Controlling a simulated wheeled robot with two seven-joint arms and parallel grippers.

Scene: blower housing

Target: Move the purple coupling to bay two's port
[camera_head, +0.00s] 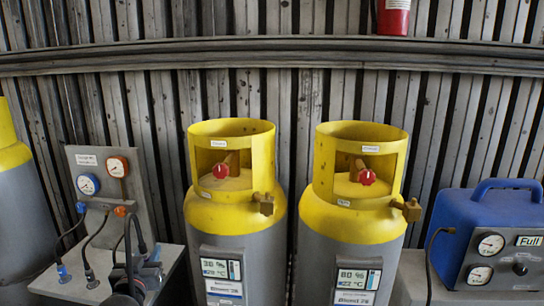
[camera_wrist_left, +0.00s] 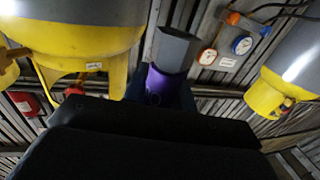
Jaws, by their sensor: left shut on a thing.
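My left gripper (camera_head: 134,268) is a dark shape at the lower left of the head view, low in front of the gauge stand. In the left wrist view, the black gripper is shut on the purple coupling (camera_wrist_left: 158,84), which has a grey part (camera_wrist_left: 174,50) beyond it. I cannot make out the coupling in the head view. Two yellow-topped grey cylinders stand upright, a left one (camera_head: 232,212) and a right one (camera_head: 352,218). Each has a red knob and a brass side port, the left port (camera_head: 264,204) and the right port (camera_head: 409,210). I cannot read which is bay two. My right gripper is out of view.
The gauge panel (camera_head: 110,165) with hoses stands at left on a grey base (camera_head: 50,285). A blue machine (camera_head: 495,235) marked "Full" is at right. Another cylinder (camera_head: 12,200) stands at the left edge. A ribbed wall and rail (camera_head: 280,55) are behind.

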